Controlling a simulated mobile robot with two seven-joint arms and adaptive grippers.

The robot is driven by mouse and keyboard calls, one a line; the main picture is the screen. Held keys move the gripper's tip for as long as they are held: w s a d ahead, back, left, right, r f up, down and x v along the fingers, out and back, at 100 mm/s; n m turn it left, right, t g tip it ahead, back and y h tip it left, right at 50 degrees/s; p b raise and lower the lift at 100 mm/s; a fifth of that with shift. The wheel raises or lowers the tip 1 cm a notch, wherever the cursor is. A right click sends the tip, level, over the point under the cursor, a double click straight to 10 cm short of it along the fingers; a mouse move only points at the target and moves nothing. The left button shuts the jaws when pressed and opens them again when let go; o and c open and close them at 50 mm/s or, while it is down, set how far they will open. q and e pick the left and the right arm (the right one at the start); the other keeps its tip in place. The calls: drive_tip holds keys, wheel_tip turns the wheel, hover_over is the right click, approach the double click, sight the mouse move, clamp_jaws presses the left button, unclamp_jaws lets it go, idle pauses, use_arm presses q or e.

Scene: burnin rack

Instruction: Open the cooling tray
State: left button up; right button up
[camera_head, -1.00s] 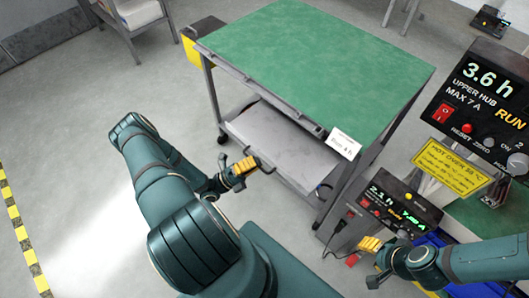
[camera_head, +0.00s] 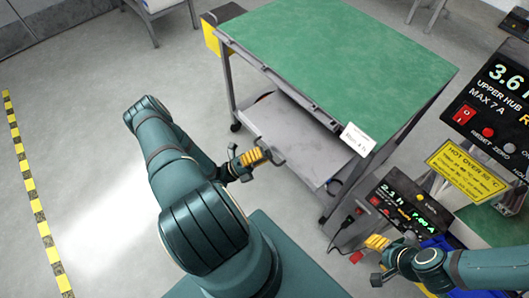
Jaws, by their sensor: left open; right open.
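A bench with a green top (camera_head: 345,58) stands ahead, with a thin grey drawer-like edge (camera_head: 285,88) under its near side. A grey metal tray or shelf (camera_head: 285,135) lies lower in its frame; I cannot tell which of these is the cooling tray. My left gripper (camera_head: 268,157), with yellow finger parts, is open and empty in front of the lower grey tray, overlapping its near edge in the picture. Contact cannot be told. My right gripper (camera_head: 374,260) is open at the lower right, below a small display box.
A white card (camera_head: 357,139) hangs at the bench's near right corner. At the right are an upper hub panel (camera_head: 495,100), a yellow hot-oven sign (camera_head: 466,172) and a lower display box (camera_head: 408,207). Floor at left is clear, with a striped line (camera_head: 32,190).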

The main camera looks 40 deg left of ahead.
use_arm(q)
drive_tip(key=v, duration=1.1)
drive_tip(key=shift+s, duration=0.2)
drive_tip(key=shift+a+f, duration=0.1)
